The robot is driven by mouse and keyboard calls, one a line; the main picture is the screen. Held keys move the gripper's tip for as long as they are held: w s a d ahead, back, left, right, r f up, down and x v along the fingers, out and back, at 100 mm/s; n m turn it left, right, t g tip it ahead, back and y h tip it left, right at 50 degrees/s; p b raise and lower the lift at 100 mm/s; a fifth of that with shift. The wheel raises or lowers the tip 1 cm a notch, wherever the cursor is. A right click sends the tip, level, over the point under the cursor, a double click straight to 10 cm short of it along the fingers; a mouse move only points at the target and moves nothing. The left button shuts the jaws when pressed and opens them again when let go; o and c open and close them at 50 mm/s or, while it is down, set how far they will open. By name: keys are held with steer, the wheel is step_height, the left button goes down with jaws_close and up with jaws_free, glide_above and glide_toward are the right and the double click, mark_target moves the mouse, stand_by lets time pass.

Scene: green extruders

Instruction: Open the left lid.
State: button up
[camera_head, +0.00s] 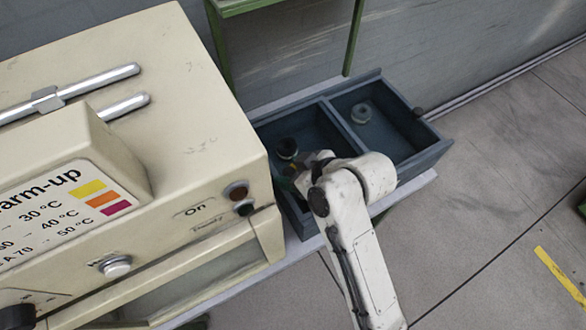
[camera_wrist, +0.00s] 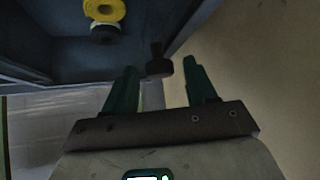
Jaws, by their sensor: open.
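A blue-grey box (camera_head: 345,128) with two compartments stands right of the beige machine, and both compartment interiors show. I cannot clearly make out a separate left lid panel. In the wrist view, a dark round knob (camera_wrist: 159,66) sits at the box's edge, facing the beige wall. My gripper (camera_wrist: 162,76) is open, with one green finger on either side of the knob in the picture. Whether it touches the knob or how far off it is, I cannot tell. In the head view my wrist hides most of the gripper, over the left compartment.
The beige machine (camera_head: 200,95) stands close on the left. A yellow spool (camera_wrist: 104,9) and a black one (camera_wrist: 104,34) lie in the box. Another dark knob (camera_head: 419,112) is at its right edge.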

steer(key=shift+c, duration=0.4)
jaws_close()
steer(key=shift+w+d, duration=0.1)
